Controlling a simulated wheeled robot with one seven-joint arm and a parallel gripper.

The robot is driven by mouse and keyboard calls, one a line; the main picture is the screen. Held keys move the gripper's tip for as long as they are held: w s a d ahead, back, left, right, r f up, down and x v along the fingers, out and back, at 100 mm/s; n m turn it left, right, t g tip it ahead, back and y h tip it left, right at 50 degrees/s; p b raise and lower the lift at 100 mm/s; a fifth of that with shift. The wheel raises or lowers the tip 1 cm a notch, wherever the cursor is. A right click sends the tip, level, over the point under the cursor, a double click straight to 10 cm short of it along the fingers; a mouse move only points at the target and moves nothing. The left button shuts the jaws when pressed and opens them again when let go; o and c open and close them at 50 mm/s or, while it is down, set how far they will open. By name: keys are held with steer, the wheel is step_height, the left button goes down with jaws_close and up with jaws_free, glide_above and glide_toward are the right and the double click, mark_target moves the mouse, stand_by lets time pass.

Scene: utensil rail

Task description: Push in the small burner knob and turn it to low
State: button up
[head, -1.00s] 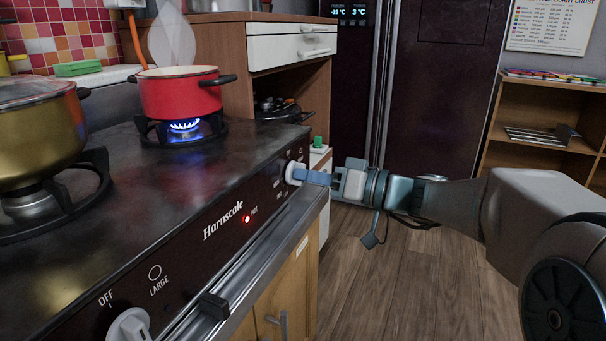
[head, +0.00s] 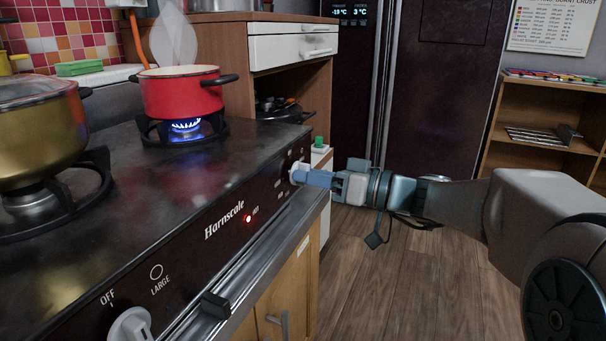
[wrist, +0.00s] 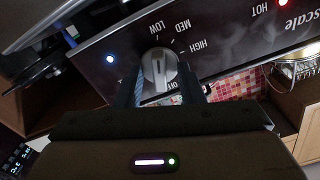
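The small burner knob (wrist: 160,68) is a pale round knob on the dark front panel, near its far end. In the head view it is mostly hidden behind my gripper (head: 308,177). In the wrist view my gripper's two dark fingers (wrist: 160,88) straddle the knob, close against both sides, and seem shut on it. LOW (wrist: 152,29), MED and HIGH are printed around the knob; OFF is partly hidden between the fingers. The knob's ridge runs roughly toward LOW; its exact setting and how far it is pressed in are unclear.
A red pot (head: 182,95) stands over a lit blue flame (head: 186,126). A gold pot (head: 38,135) stands on the near burner. Another knob (head: 130,326) is at the panel's near end. A red light (head: 249,218) glows beside HOT. A rail (head: 240,278) runs below the panel.

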steer(key=v, duration=0.6)
steer(key=shift+d, duration=0.35)
steer(key=shift+s, duration=0.1)
steer(key=p+v, duration=0.3)
steer(key=v, duration=1)
steer(key=s+a+r+m+g+h+p, duration=0.6)
steer(key=s+r+h+p, duration=0.3)
steer(key=p, duration=1.2)
steer(key=s+d+r+m+t+h+p, duration=0.1)
steer(key=r+h+p, duration=0.3)
steer(key=p, duration=0.5)
steer(key=s+d+r+m+t+h+p, duration=0.1)
steer(key=s+d+r+m+h+p, duration=0.2)
steer(key=r+p, duration=0.6)
steer(key=shift+d+t+h, duration=0.3)
steer(key=shift+d+h, duration=0.05)
steer(key=shift+h, duration=0.15)
steer(key=shift+s, duration=0.1)
